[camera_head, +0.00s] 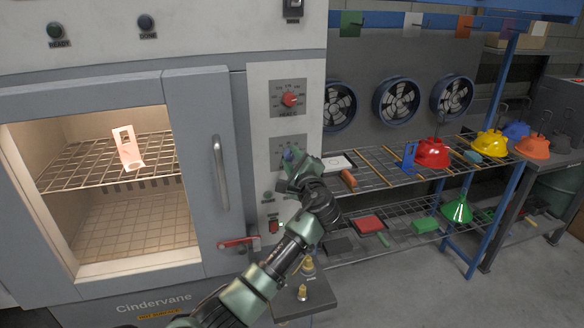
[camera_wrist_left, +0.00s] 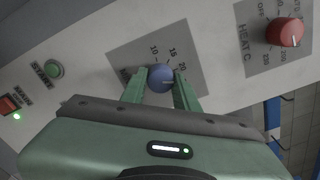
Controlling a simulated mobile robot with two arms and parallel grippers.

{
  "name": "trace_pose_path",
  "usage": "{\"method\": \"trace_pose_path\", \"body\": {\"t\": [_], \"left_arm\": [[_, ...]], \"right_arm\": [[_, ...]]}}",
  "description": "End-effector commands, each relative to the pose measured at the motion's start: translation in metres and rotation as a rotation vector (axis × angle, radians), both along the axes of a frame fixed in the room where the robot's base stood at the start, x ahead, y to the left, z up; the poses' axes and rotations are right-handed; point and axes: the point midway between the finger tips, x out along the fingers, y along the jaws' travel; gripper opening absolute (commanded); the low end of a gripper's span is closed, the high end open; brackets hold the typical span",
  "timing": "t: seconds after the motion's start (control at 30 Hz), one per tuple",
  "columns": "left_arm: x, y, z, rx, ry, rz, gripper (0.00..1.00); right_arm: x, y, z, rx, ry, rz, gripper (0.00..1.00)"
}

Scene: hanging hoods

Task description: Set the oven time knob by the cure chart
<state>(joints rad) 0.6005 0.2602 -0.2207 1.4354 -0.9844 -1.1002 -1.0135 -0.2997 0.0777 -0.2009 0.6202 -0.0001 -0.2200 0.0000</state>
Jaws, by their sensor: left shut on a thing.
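The blue time knob (camera_head: 288,154) sits on the oven's control panel below the red heat knob (camera_head: 290,99). In the left wrist view the blue knob (camera_wrist_left: 161,78) is between the two green fingers of my left gripper (camera_wrist_left: 159,84), which is shut on it. The marks 10, 15 and 20 show around its upper side; its exact setting is hard to read. The head view shows my left gripper (camera_head: 291,161) at the panel, partly covering the knob's dial.
The lit oven (camera_head: 120,215) holds a pale upright piece (camera_head: 128,148) on its wire shelf. A vertical door handle (camera_head: 220,172) and a red lever (camera_head: 238,243) stand left of my arm. The rack at right carries red (camera_head: 432,153) and yellow (camera_head: 491,143) hoods.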

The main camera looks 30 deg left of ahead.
Motion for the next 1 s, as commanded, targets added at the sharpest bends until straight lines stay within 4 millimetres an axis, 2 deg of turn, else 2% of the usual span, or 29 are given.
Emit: {"method": "trace_pose_path", "body": {"t": [0.03,0.1,0.4,1.0], "left_arm": [[0.0,0.0,-0.005,-0.029,-0.032,0.0,0.0],[0.0,-0.001,-0.005,-0.067,-0.075,0.0,0.0],[0.0,-0.001,-0.003,-0.189,-0.218,0.0,0.0],[0.0,0.0,-0.001,-0.251,-0.29,0.001,0.0]], "right_arm": [[0.0,0.0,-0.01,0.0,0.0,0.0,0.52],[0.0,0.0,-0.015,0.0,0.0,0.0,0.52],[0.0,-0.001,-0.033,-0.001,0.0,-0.001,0.52],[0.0,-0.004,-0.04,-0.004,0.0,0.0,0.52]]}}
